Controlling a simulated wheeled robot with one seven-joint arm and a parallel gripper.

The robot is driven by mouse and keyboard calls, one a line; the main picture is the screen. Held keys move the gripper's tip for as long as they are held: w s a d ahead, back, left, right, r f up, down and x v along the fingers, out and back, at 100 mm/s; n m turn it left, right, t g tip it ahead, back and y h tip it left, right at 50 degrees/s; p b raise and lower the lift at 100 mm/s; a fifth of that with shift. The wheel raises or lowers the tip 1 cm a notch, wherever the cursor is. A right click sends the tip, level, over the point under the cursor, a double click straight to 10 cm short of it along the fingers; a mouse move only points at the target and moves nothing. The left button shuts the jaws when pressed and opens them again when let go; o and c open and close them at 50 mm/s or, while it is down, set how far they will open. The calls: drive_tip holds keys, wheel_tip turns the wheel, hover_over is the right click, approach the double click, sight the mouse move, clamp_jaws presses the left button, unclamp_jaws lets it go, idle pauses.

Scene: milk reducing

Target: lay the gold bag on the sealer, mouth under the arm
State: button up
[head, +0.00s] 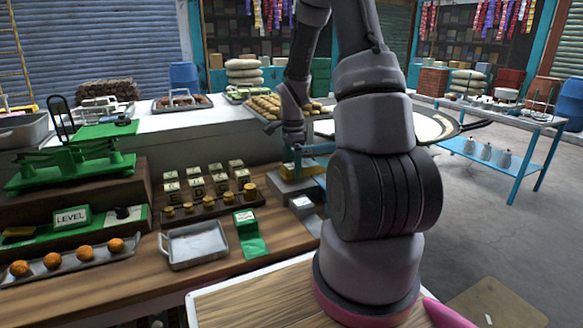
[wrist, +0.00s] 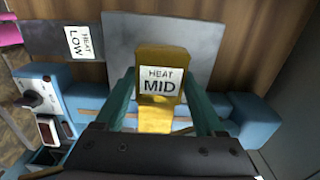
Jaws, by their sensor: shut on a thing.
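The gold bag (wrist: 162,58), with a white "HEAT MID" label, is between the teal fingers of my gripper (wrist: 158,88) in the wrist view. My gripper is shut on it. The blue sealer (wrist: 88,99) runs behind and below the bag, with blue parts on both sides. In the head view the gold bag (head: 302,170) shows small below my gripper (head: 299,158), above the grey part of the sealer (head: 298,187). My arm hides some of this. I cannot tell whether the bag rests on the sealer or whether its mouth is under the sealer's arm.
A "HEAT LOW" label (wrist: 80,42) lies on a dark plate left of a wider grey plate (wrist: 205,42). Left of the sealer are a green pouch (head: 249,238), a metal tray (head: 195,246), rows of labelled blocks (head: 195,180) and a green scale (head: 75,165). Bare wooden counter lies in front.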

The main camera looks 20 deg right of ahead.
drive_tip(key=shift+f, duration=0.5)
idle(0.4)
drive_tip(key=o, duration=1.4)
drive_tip(key=shift+r, duration=0.1)
